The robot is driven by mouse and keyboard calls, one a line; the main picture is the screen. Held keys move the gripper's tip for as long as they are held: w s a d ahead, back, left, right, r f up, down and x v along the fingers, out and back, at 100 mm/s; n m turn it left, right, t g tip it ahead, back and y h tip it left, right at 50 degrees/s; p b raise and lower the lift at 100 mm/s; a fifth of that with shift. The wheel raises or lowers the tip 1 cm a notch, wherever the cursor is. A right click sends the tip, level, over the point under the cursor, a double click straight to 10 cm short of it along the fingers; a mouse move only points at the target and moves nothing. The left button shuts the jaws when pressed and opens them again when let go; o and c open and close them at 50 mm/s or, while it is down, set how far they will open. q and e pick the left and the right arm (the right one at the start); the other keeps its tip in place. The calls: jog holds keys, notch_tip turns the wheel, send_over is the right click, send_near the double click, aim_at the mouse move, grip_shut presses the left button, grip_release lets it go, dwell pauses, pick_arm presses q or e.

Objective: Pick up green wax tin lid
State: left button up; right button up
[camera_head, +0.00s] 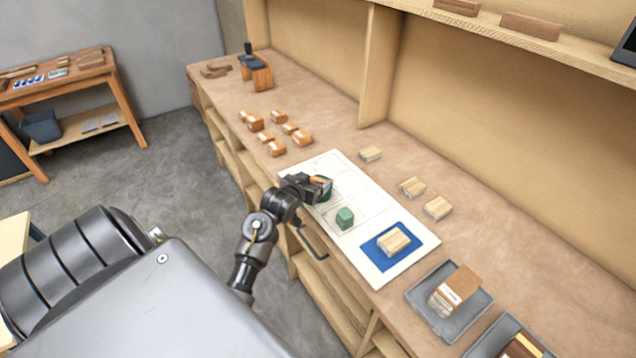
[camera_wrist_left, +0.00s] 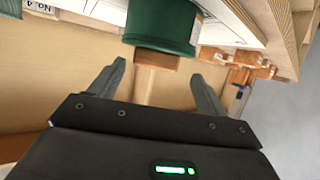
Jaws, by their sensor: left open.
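A dark green round piece (camera_head: 326,194), which looks like the wax tin or its lid, stands on the white sheet, partly hidden by my left gripper (camera_head: 318,184). In the left wrist view a green cylinder (camera_wrist_left: 160,28) with a wider rim fills the top centre, cut by the frame edge. I cannot tell lid from tin there. My left gripper also shows there (camera_wrist_left: 160,70); its fingers are spread, empty and short of the cylinder. A second, smaller green faceted block (camera_head: 345,217) sits nearer on the sheet. My right gripper is not in view.
The white sheet (camera_head: 385,205) bears a blue pad (camera_head: 370,252) with a wooden block (camera_head: 394,241). Several orange-brown blocks (camera_head: 276,148) lie behind it; pale blocks (camera_head: 438,208) lie to its right. A grey tray (camera_head: 478,310) stands near right. The shelf divider (camera_head: 380,65) rises behind.

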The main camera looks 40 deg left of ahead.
aim_at(318, 179)
pick_arm(q)
jog(key=x, duration=0.1)
jog(key=p+x, duration=0.1)
jog(key=x, duration=0.2)
jog(key=shift+w+d+p, duration=0.25)
jog(key=shift+d+p, duration=0.05)
jog(key=shift+w+a+f, duration=0.1)
jog(key=shift+w+f, duration=0.15)
jog(key=shift+w, duration=0.05)
jog(key=shift+s, duration=0.1)
jog(key=c, duration=1.1)
jog(key=shift+o, duration=0.2)
jog(key=shift+f, duration=0.1)
